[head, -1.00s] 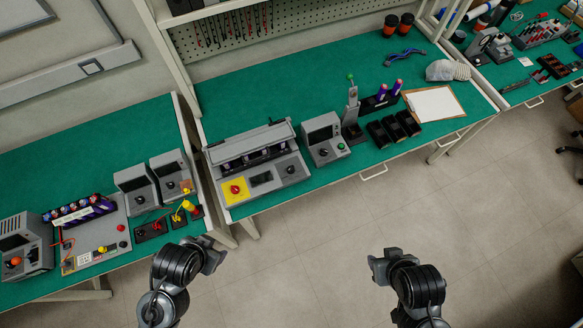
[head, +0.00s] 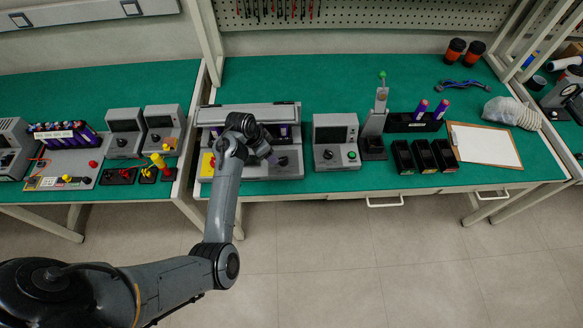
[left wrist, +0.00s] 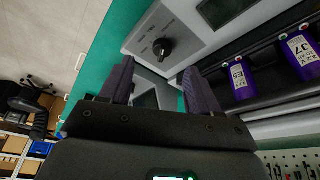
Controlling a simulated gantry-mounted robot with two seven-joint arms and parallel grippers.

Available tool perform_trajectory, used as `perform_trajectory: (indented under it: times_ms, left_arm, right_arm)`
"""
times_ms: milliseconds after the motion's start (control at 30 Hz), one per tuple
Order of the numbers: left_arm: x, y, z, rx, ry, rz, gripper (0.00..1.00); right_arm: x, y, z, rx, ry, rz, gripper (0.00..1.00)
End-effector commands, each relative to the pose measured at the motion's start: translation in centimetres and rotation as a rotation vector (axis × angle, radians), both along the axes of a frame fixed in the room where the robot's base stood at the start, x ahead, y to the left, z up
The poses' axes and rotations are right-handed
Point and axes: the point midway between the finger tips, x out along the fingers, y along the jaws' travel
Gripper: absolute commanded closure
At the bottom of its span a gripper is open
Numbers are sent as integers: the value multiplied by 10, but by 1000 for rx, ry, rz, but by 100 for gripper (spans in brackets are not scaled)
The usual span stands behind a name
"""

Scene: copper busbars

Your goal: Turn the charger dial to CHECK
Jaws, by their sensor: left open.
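The charger (head: 205,115) is the wide grey unit on the green bench, with a yellow patch at its left front and purple batteries in its slots. Its black dial (head: 283,161) is at the right of the front panel. In the left wrist view the dial (left wrist: 163,48) stands clear, with printing around it too small to read. My left gripper (head: 265,152) hangs over the charger, just left of the dial. In the left wrist view its fingers (left wrist: 159,75) are apart, with the dial beyond the gap and not touched. My right gripper is not in view.
A grey tester (head: 335,130) with a screen and knob stands just right of the charger. A green-tipped upright device (head: 380,105), black bins (head: 424,156) and a clipboard (head: 485,146) are further right. Bench behind the charger is clear.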

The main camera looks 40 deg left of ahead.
Motion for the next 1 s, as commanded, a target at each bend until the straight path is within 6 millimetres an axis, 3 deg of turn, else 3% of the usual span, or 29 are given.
perform_trajectory:
  times_ms: [33,233,700,1000]
  left_arm:
    - [9,-1,2,-1,-20,-1,38]
    - [23,-3,2,-2,-43,-2,38]
    - [47,-12,-64,1,-41,-1,38]
    - [56,-16,-85,1,-43,-2,38]
  right_arm:
    - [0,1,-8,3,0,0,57]
    - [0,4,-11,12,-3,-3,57]
    - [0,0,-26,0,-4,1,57]
    - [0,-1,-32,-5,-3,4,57]
